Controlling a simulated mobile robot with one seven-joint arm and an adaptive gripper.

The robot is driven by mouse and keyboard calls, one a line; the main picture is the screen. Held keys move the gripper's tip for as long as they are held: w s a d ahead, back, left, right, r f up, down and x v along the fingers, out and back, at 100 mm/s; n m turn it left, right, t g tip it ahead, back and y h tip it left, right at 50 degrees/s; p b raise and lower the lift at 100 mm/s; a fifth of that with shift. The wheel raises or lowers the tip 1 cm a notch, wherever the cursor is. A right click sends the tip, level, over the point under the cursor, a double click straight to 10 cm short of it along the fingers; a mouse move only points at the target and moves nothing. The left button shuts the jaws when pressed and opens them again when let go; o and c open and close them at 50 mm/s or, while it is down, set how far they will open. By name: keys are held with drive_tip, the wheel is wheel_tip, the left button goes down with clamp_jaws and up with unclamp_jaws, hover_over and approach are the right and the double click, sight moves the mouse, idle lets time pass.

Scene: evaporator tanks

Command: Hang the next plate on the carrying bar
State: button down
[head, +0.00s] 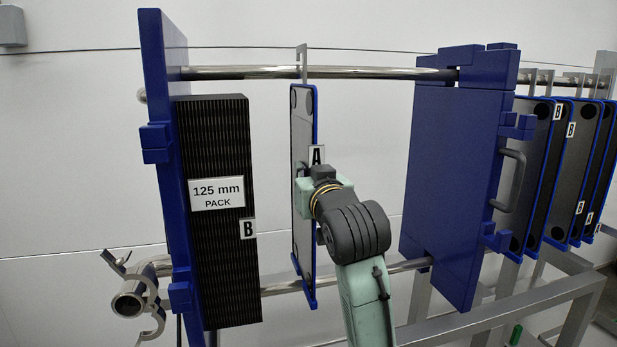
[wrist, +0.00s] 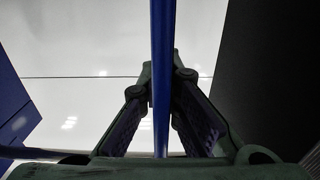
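In the head view, a narrow plate (head: 303,215) with a blue edge and a label A stands upright, seen nearly edge-on. Its metal hook (head: 302,62) overlaps the upper carrying bar (head: 375,73) and reaches above it; I cannot tell whether it rests on the bar. The plate's foot overlaps the lower bar (head: 398,266). My gripper (head: 307,178) is at the plate's near edge, mid-height. In the wrist view, the plate's blue edge (wrist: 163,40) runs between my gripper's fingers (wrist: 162,82), whose tips close against both sides.
A black plate pack (head: 215,265) marked 125 mm PACK and B stands left of the plate against a blue end plate (head: 165,90). A thick blue cover (head: 440,180) with a handle stands right. Open room lies between plate and cover.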

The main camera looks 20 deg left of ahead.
drive_tip(key=shift+w+a+f+b, duration=0.4)
drive_tip(key=shift+w+f, duration=0.2)
drive_tip(key=shift+f, duration=0.15)
drive_tip(key=c, duration=1.7)
unclamp_jaws()
drive_tip(key=shift+f, duration=0.15)
